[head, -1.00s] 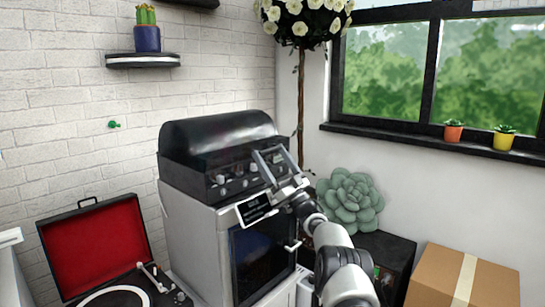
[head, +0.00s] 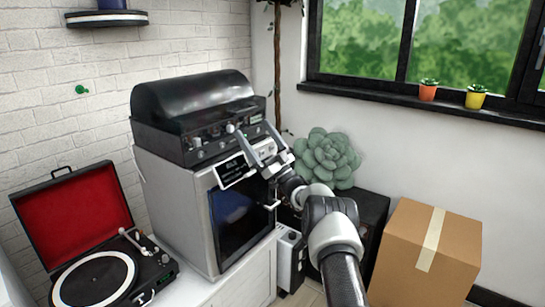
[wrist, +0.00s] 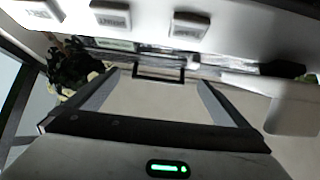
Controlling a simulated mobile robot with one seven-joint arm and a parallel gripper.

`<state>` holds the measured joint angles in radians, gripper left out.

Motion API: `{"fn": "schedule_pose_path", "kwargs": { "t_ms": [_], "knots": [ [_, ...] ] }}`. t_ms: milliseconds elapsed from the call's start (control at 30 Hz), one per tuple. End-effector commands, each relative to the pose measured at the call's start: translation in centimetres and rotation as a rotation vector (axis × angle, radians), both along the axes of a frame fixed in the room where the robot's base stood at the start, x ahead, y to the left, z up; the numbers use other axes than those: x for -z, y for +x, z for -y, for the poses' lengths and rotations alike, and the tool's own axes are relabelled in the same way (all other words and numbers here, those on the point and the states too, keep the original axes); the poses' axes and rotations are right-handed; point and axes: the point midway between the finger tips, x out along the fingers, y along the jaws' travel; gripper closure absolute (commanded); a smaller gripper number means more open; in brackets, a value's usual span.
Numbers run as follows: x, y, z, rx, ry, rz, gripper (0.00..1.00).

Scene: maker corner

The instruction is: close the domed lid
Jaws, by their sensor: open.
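The domed lid (head: 195,98) is a glossy black rounded cover on top of a black unit with a row of knobs (head: 215,142), which stands on a grey cabinet. The lid sits low over the unit, but I cannot tell whether a gap remains beneath its front edge. My gripper (head: 252,132) is open and empty in front of the unit's right side, near the knobs. I cannot tell whether it touches anything. In the wrist view its two grey fingers (wrist: 158,80) are spread apart, with a dark bar-shaped frame (wrist: 160,73) showing between them.
An open record player with a red-lined lid (head: 75,215) stands at left. A large succulent (head: 327,158) and a cardboard box (head: 428,252) are at right. A wall shelf (head: 107,18) hangs above left. Two small pots (head: 428,92) stand on the windowsill.

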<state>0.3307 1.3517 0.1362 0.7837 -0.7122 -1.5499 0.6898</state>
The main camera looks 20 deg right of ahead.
Motion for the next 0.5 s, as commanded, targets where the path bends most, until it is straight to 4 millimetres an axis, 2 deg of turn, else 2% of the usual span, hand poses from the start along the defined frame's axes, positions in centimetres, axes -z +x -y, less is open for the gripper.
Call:
{"fn": "schedule_pose_path", "kwargs": {
  "t_ms": [300,500],
  "knots": [
    [5.6,-4.4,3.2,0.001,0.001,-0.005,0.00],
    [7.9,-6.2,4.4,0.000,-0.001,-0.003,0.00]
  ]
}}
